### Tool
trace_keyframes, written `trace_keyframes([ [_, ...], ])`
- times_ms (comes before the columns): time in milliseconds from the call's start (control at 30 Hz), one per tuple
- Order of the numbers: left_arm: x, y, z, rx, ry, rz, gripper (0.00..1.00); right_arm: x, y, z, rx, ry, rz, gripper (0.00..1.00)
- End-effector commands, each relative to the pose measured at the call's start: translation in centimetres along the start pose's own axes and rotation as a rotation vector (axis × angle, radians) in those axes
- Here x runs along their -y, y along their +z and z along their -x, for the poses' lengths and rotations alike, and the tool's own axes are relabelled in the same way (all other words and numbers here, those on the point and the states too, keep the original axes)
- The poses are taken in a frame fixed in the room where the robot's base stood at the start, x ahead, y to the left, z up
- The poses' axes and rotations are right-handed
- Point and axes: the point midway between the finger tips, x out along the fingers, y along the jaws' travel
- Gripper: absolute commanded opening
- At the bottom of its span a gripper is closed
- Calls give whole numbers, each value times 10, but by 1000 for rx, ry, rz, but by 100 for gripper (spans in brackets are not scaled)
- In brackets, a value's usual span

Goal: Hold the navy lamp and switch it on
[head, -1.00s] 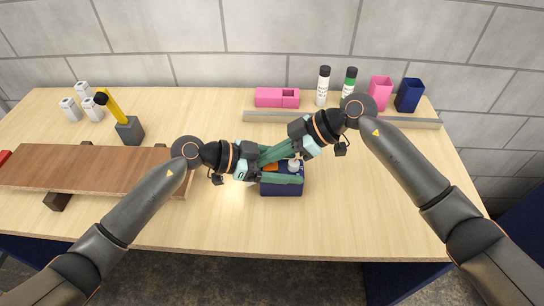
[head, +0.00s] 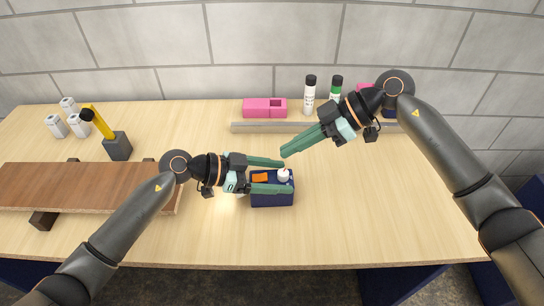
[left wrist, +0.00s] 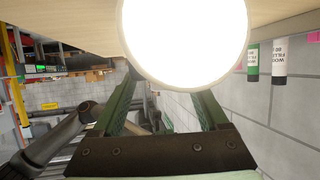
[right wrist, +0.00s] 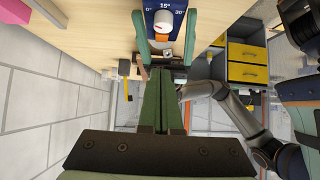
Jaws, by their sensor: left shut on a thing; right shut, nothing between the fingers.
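The navy lamp (head: 272,199) is a box on the table with an orange switch (head: 260,178) and a white knob (head: 284,175) on top. My left gripper (head: 287,176) is shut on it, one finger on each side. In the left wrist view a round, glaring white lamp face (left wrist: 185,35) fills the top middle; it looks lit. In the right wrist view the lamp (right wrist: 178,6) shows angle marks beside its knob, between the left fingers. My right gripper (head: 284,153) is shut and empty, above and beyond the lamp, apart from it.
A brown board (head: 90,187) lies on supports at left. A grey rail (head: 260,128), pink holder (head: 265,108) and two bottles (head: 309,95) are at the back. Table right of the lamp is clear.

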Motion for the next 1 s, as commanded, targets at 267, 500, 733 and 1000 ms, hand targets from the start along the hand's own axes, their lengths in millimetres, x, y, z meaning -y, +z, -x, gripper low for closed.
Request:
trace_keyframes([
  [267, -1, 6, -1, 10, 4, 7, 8, 0, 0, 20, 0, -1, 1, 0],
  [500, -1, 6, -1, 10, 3, 7, 8, 0, 0, 20, -1, -1, 1, 0],
  [733, -1, 5, -1, 9, 3, 6, 90, 0, 0, 20, -1, 0, 1, 0],
  [1000, 0, 2, 0, 3, 1, 2, 100, 0, 0, 20, -1, 0, 0, 0],
])
